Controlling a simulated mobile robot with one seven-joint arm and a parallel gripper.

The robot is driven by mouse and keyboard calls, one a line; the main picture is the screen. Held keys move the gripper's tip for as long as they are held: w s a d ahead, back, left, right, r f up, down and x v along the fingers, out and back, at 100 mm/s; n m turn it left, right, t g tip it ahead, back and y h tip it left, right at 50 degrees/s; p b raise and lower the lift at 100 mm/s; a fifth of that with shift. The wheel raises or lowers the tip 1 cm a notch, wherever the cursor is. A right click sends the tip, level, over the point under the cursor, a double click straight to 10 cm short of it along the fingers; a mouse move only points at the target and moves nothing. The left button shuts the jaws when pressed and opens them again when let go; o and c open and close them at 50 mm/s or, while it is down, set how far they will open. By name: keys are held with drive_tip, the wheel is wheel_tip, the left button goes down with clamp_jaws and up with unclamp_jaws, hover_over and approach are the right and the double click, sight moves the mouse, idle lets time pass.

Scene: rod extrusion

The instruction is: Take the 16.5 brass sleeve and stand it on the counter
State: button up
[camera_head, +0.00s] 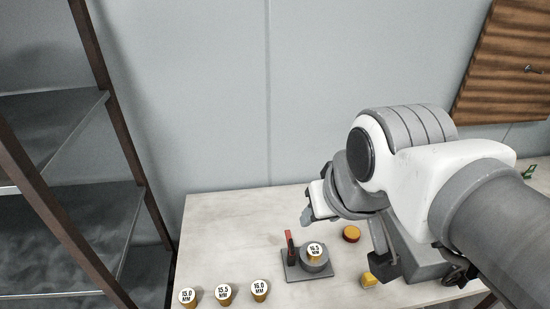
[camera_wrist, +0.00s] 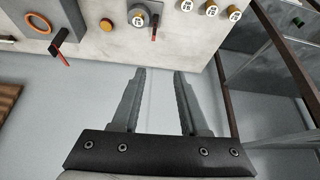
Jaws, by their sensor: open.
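The 16.5 brass sleeve (camera_head: 315,250), with a white labelled top, sits upright in a grey round holder (camera_head: 316,267) on a dark base plate with a red lever (camera_head: 290,245). It also shows near the top of the wrist view (camera_wrist: 138,17), its label too small to read there. My gripper (camera_wrist: 160,72) is open and empty, apart from the sleeve and pointing toward the counter's edge. In the head view my gripper's fingers show partly above the counter, behind and above the holder. The counter (camera_head: 225,225) is pale and shows in both views.
Sleeves marked 15.0 (camera_head: 187,297), 15.5 (camera_head: 224,293) and 16.0 (camera_head: 260,289) stand in a row at the counter's front left. A dark shelf (camera_head: 60,130) stands left. The counter's back left is clear.

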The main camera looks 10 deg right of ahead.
idle(0.4)
drive_tip(key=o, duration=0.4)
drive_tip(key=shift+w+f, duration=0.15)
drive_tip(key=shift+w, duration=0.05)
drive_tip(key=o, duration=0.4)
drive_tip(key=w+d+f+n+g+b, duration=0.1)
drive_tip(key=w+f+n+b, duration=0.1)
drive_tip(key=w, duration=0.1)
drive_tip(key=w+d+f+n+g+b, duration=0.1)
drive_tip(key=w+f+n+b, duration=0.2)
drive_tip(key=w+d+f+n+b, duration=0.1)
drive_tip(key=w+f+n+b, duration=0.2)
drive_tip(key=w, duration=0.1)
drive_tip(key=shift+d+g+h, duration=0.1)
drive_tip(key=shift+g+h, duration=0.3)
drive_tip(key=n+g+b, duration=0.3)
drive_tip(key=n+b, duration=0.4)
drive_tip(key=n, duration=0.2)
approach(315, 250)
drive_tip(key=f, duration=0.1)
drive_tip(key=f+b, duration=0.1)
drive_tip(key=f, duration=0.1)
drive_tip(key=shift+w+d+y+b, duration=0.1)
drive_tip(key=shift+d+y+b, duration=0.2)
drive_tip(key=shift+d+y, duration=0.1)
drive_tip(key=shift+f+b, duration=0.5)
drive_tip(key=shift+f, duration=2.4)
